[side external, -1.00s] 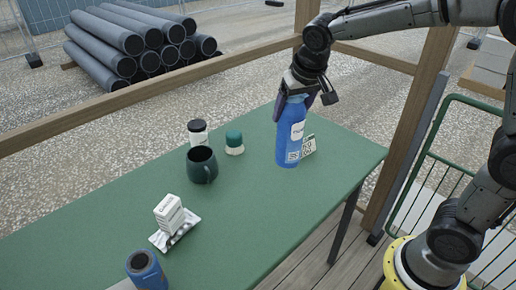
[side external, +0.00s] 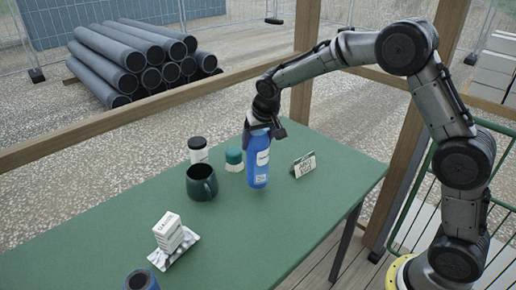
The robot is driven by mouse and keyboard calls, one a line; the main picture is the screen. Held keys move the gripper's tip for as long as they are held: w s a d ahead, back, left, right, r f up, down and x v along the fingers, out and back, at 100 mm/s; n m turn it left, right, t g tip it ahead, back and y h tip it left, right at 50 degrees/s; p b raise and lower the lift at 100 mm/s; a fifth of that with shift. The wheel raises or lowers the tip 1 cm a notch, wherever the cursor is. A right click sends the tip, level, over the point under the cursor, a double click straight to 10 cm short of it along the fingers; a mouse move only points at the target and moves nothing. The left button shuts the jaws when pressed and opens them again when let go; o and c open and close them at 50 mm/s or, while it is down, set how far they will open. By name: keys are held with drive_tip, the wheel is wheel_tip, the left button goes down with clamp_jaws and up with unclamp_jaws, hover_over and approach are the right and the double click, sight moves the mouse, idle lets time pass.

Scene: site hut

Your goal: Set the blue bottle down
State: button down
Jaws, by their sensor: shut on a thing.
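The blue bottle (side external: 258,164) is upright with a white label, left of the middle of the green table's far right part. My gripper (side external: 262,130) is above it and shut on its top, with the fingers around the neck. The bottle's cap is hidden by the gripper. I cannot tell whether its base touches the green table (side external: 240,235) or hangs just above it.
Left of the bottle stand a teal-capped jar (side external: 234,160), a dark green mug (side external: 201,182) and a black-lidded jar (side external: 198,150). A small sign card (side external: 303,166) stands to its right. A white box (side external: 168,232) and a blue cylinder (side external: 142,279) are nearer. The table's right front is clear.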

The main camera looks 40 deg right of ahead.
drive_tip(key=shift+f, duration=1.4)
unclamp_jaws()
drive_tip(key=shift+s, duration=0.1)
drive_tip(key=shift+r, duration=0.45)
drive_tip(key=v, duration=1.1)
drive_tip(key=shift+s+r, duration=0.25)
drive_tip(key=s+r+n+t+y, duration=0.1)
drive_tip(key=s+r+n, duration=0.15)
drive_tip(key=s, duration=0.95)
drive_tip(key=s+r+n, duration=0.1)
drive_tip(key=s+r, duration=0.2)
drive_tip(key=s, duration=0.8)
drive_tip(key=s+f+n, duration=0.1)
drive_tip(key=s+f, duration=0.3)
drive_tip(key=s, duration=0.5)
drive_tip(key=shift+y, duration=0.4)
drive_tip(key=shift+s+d, duration=0.1)
